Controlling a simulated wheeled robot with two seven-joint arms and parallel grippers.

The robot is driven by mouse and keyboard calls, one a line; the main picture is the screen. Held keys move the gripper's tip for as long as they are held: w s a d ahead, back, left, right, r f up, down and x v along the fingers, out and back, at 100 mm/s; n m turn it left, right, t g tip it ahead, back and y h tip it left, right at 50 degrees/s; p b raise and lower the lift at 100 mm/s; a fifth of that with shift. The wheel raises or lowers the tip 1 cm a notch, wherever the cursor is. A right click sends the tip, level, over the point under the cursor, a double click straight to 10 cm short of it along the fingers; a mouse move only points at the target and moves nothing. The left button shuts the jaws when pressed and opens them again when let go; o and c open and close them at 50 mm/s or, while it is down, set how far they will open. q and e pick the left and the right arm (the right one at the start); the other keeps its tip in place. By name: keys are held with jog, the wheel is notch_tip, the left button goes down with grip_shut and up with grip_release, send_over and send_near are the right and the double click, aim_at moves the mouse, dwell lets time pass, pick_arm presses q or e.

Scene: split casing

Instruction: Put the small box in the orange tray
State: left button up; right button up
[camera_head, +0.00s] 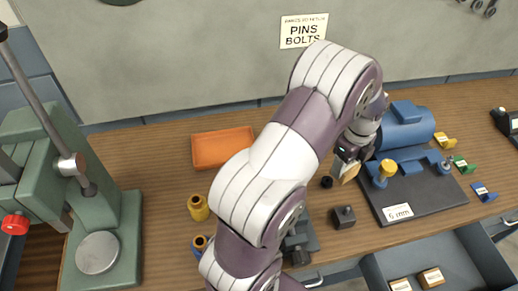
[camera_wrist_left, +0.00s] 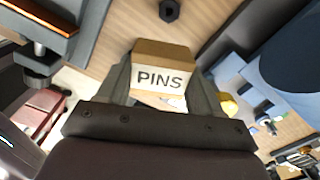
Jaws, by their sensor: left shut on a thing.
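The small box (camera_wrist_left: 162,68) is brown cardboard with a white label reading PINS. In the left wrist view it sits between the two fingers of my left gripper (camera_wrist_left: 163,90), which is shut on it. In the head view my left gripper (camera_head: 350,157) holds the box (camera_head: 350,172) above the table, just left of the blue machine. The orange tray (camera_head: 222,147) lies on the table to the left of my left arm, well away from the box. It looks empty. My right gripper is not in view.
A blue machine (camera_head: 405,128) stands on a dark plate (camera_head: 440,205) at right. A green press (camera_head: 95,215) stands at left. Yellow bushings (camera_head: 198,207) and a dark block (camera_head: 343,217) lie in front. An open drawer (camera_head: 455,262) holds small boxes.

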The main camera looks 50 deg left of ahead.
pick_arm(q)
jog(key=s+a+r+n+p, duration=0.1)
jog(key=s+a+n+p, duration=0.15)
jog(key=a, duration=0.45)
jog(key=s+a+r+n+p, duration=0.1)
jog(key=a+p, duration=0.3)
jog(key=a, duration=0.3)
jog(key=p, duration=0.6)
send_near(236, 137)
jog(key=shift+n, duration=0.45)
jog(key=s+d, duration=0.1)
jog(key=d, duration=0.1)
jog(key=s+d, duration=0.1)
jog(key=d, duration=0.1)
jog(key=shift+s+d+f, duration=0.1)
jog(key=shift+s+f, duration=0.2)
jog(key=shift+s+f+p, duration=0.1)
jog(key=shift+f+p, duration=0.3)
jog(key=shift+p, duration=0.15)
notch_tip(236, 137, down, 3)
jog(key=shift+d+r+p, duration=0.15)
jog(key=shift+p, duration=0.45)
jog(key=shift+f, duration=0.4)
